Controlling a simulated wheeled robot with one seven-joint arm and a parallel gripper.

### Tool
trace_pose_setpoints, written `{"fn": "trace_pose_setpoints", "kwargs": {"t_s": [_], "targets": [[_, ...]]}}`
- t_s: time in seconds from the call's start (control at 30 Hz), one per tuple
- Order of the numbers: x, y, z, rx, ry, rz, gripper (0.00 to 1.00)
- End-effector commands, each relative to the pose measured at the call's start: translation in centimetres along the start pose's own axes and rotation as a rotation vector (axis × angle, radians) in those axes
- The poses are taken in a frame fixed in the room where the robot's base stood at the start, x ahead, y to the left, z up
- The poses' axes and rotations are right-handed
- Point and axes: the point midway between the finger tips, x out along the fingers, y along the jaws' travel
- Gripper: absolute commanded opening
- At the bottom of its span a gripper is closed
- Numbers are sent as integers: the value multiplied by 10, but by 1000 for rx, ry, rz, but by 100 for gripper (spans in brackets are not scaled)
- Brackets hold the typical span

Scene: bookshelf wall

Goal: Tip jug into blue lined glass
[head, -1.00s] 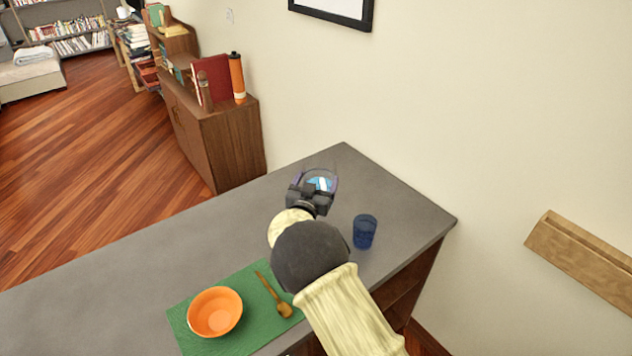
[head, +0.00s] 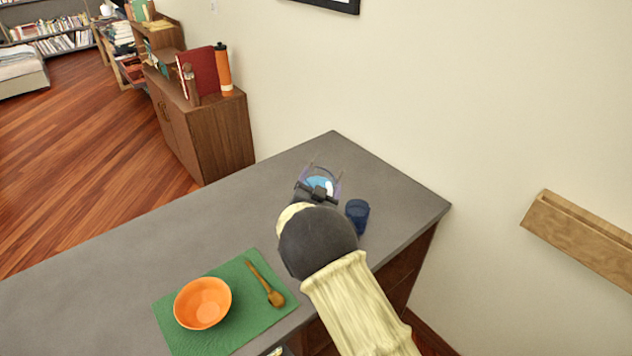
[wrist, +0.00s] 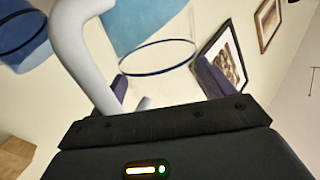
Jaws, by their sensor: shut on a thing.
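The jug (head: 320,185) shows in the head view as a small light-blue and white thing at my gripper (head: 318,193). In the wrist view its pale curved handle (wrist: 82,52) comes down from the top, near a clear part with a dark blue rim (wrist: 157,70). My gripper is shut on the jug and holds it over the far part of the counter; its grip point is partly hidden. The dark blue glass (head: 357,218) stands upright on the counter just right of my gripper. It also shows in the wrist view's upper left (wrist: 22,35). I cannot tell the jug's exact tilt or contents.
A green mat (head: 240,325) with an orange bowl (head: 203,303) and a wooden spoon (head: 266,284) lies at the near left of the grey counter (head: 110,270). A wooden wall ledge (head: 580,240) is at the right. The counter's left part is clear.

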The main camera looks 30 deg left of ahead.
Motion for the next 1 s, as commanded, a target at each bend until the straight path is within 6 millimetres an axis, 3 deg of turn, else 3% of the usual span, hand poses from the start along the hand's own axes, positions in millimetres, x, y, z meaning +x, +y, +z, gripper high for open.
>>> {"fn": "trace_pose_setpoints", "kwargs": {"t_s": [0.53, 1.0], "targets": [[1, 35, 3, 392, 6, -3, 10], [0, 33, 3, 381, 5, -4, 10]]}}
